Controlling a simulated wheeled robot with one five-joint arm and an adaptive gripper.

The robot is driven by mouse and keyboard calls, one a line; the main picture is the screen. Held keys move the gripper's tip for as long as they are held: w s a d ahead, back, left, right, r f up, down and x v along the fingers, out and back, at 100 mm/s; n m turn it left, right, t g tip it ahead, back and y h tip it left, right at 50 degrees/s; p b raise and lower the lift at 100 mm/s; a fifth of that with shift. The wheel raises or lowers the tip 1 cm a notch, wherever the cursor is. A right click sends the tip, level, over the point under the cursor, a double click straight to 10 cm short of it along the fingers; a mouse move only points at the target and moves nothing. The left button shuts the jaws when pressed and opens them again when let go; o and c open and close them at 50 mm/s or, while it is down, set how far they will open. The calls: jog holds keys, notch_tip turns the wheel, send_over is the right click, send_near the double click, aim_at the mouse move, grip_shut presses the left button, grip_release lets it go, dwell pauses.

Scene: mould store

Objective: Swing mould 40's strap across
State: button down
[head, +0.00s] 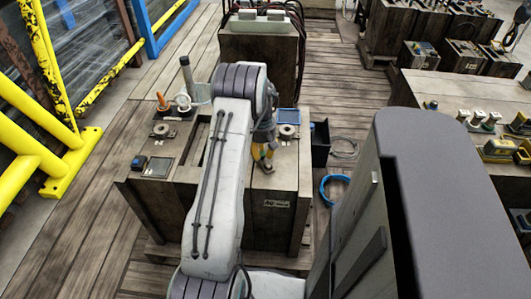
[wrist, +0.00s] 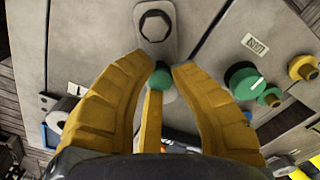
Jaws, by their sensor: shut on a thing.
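Mould 40 looks to be the wooden-sided block (head: 250,222) in front of me in the head view; its front label (head: 277,204) is too small to read surely. The grey metal strap (wrist: 172,45) shows in the wrist view on the mould's pale top, with a hex bolt (wrist: 155,25) at its far end. A green ball knob (wrist: 160,79) is at its near end. My gripper (wrist: 158,72) has its yellow fingers closed around this knob. In the head view my gripper (head: 264,158) is low over the block's right part, and my arm hides much of the top.
A larger green knob (wrist: 240,77) and brass-coloured fittings (wrist: 303,68) stick out at the right in the wrist view. A blue hose coil (head: 334,188) lies right of the block. Yellow rack posts (head: 45,165) stand at left. A bench (head: 440,95) is at right.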

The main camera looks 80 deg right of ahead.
aim_at(256, 169)
jog(key=n, duration=0.2)
jog(key=a+n, duration=0.1)
jog(key=w+a+n, duration=0.1)
jog(key=n, duration=0.1)
jog(key=shift+w+f+n+b, duration=0.1)
jog(key=shift+f+n+b, duration=0.1)
jog(key=shift+n+b, duration=0.15)
jog(key=n, duration=0.1)
jog(key=a+n, duration=0.1)
jog(key=n, duration=0.1)
jog(key=a+n, duration=0.1)
jog(key=n, duration=0.1)
jog(key=shift+w+b, duration=0.15)
jog(key=shift+b, duration=0.25)
jog(key=shift+n, duration=0.35)
jog(key=c, duration=1.1)
grip_release()
jog(key=shift+d+r, duration=0.1)
jog(key=shift+o, duration=0.2)
jog(key=shift+r, duration=0.1)
jog(key=shift+d+r, duration=0.1)
jog(key=shift+r, duration=0.45)
notch_tip(256, 169, up, 11)
